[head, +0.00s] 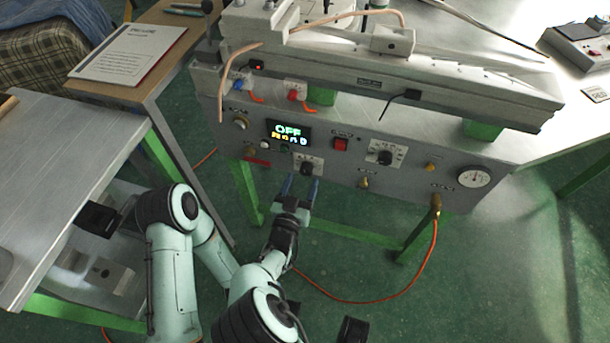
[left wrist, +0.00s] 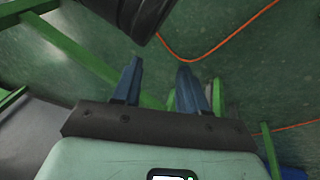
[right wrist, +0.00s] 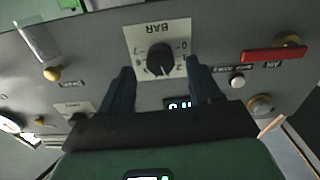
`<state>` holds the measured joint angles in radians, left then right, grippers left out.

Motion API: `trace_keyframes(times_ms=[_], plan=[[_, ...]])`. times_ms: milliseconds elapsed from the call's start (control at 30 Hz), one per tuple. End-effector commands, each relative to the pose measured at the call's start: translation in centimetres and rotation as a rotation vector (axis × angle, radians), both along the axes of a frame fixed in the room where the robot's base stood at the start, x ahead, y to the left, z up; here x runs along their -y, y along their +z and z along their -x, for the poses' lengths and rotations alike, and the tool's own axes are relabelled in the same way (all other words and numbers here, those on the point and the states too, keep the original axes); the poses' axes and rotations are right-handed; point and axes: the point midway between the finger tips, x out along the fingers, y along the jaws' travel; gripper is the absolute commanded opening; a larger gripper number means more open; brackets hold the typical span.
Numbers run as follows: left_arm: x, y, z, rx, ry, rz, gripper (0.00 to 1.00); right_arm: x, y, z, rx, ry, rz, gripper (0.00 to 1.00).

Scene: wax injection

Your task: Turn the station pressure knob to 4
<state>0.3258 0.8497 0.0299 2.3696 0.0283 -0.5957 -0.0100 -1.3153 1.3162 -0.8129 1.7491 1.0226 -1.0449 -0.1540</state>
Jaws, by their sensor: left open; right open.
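The station pressure knob (right wrist: 160,58) is black, on a white plate marked BAR (right wrist: 150,30), which appears upside down in the right wrist view. Its white pointer line shows, but I cannot surely read its setting. In the head view the knob (head: 306,168) is low on the grey front panel. My right gripper (head: 300,188) is open just in front of and below it. In the right wrist view its blue fingers (right wrist: 158,88) are apart, on either side of the knob's lower part; contact is unclear. My left gripper (left wrist: 158,88) is open and empty above the green floor.
An orange hose (head: 432,240) hangs to the floor. A grey table (head: 60,150) stands at left.

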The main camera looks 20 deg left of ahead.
Motion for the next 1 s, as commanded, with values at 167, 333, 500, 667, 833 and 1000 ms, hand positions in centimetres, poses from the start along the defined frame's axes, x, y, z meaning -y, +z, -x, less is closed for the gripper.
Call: trace_keyframes(times_ms=[167,333,500,667,833,1000], plan=[[-0.2,-1.2,1.2,-0.041,0.002,0.001,0.43,0.1,-0.2,-2.5,-0.001,0.0,0.002,0.63],[-0.3,-1.6,1.6,-0.054,0.003,0.001,0.43,0.0,-0.1,-3.3,-0.001,0.001,0.002,0.63],[-0.3,-1.6,1.7,-0.056,0.003,0.003,0.43,0.1,0.0,-3.4,-0.001,0.001,0.002,0.63],[-0.3,-1.6,1.7,-0.056,0.003,0.003,0.43,0.1,0.0,-3.4,-0.001,0.001,0.002,0.4],[-0.3,-1.6,1.7,-0.056,0.003,0.003,0.43,0.1,0.0,-3.4,-0.001,0.001,0.002,0.07],[-0.3,-1.6,1.7,-0.057,0.003,0.003,0.43,0.1,0.0,-3.4,-0.001,0.0,-0.012,0.07]])
